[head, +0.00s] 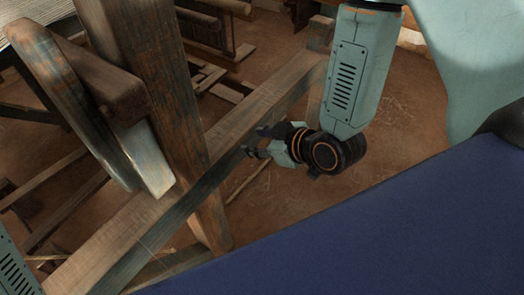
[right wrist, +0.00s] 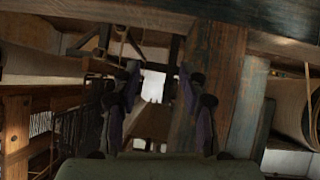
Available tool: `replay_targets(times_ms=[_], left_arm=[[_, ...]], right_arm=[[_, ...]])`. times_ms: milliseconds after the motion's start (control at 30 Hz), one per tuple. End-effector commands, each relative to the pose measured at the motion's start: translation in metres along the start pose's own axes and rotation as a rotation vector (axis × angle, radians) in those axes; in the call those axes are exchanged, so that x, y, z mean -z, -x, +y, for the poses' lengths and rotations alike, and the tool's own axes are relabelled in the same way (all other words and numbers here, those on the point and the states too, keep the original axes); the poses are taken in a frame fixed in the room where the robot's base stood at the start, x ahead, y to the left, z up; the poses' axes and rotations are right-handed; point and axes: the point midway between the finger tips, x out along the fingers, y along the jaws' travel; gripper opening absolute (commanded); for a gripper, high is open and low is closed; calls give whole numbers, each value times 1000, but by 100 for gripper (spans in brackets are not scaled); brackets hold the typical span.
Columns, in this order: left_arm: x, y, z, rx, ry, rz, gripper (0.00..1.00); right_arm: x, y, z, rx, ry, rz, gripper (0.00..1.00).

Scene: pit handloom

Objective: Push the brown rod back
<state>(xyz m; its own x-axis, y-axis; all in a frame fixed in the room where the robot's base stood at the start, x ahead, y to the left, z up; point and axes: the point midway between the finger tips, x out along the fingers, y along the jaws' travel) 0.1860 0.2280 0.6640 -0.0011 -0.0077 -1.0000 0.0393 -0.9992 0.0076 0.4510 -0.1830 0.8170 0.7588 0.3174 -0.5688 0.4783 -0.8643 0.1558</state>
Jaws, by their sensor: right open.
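A thin brown rod (head: 248,182) shows low behind the long wooden beam in the head view, slanting just below my right gripper. I cannot tell for certain that it is the task's rod. My right gripper (head: 257,143) is open and empty, its fingers pointing left at the beam's right side. In the head view its fingertips overlap the beam's edge; I cannot tell whether they touch. In the right wrist view the spread fingers (right wrist: 158,90) face the loom's timbers, with nothing between them. My left gripper is outside the picture.
A long beam (head: 100,245) runs diagonally, crossed by a thick upright post (head: 165,110). A slanted wooden piece (head: 70,95) and a pale one (head: 148,160) hang left of the post. Other timbers lie behind. The earthen floor (head: 400,110) is clear to the right.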

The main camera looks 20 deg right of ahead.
Motion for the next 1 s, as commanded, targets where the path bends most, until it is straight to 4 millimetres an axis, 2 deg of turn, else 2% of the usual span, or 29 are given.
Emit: replay_targets(times_ms=[233, 733, 867, 1000], left_arm=[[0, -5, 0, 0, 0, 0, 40], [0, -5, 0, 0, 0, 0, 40], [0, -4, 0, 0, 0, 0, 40], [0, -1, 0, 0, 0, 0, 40]], right_arm=[[-15, -4, -5, 13, -24, -37, 43], [-14, -4, -4, 14, -25, -38, 43], [-1, -3, 2, 1, -20, -14, 43], [32, 2, 18, -30, -15, 46, 43]])
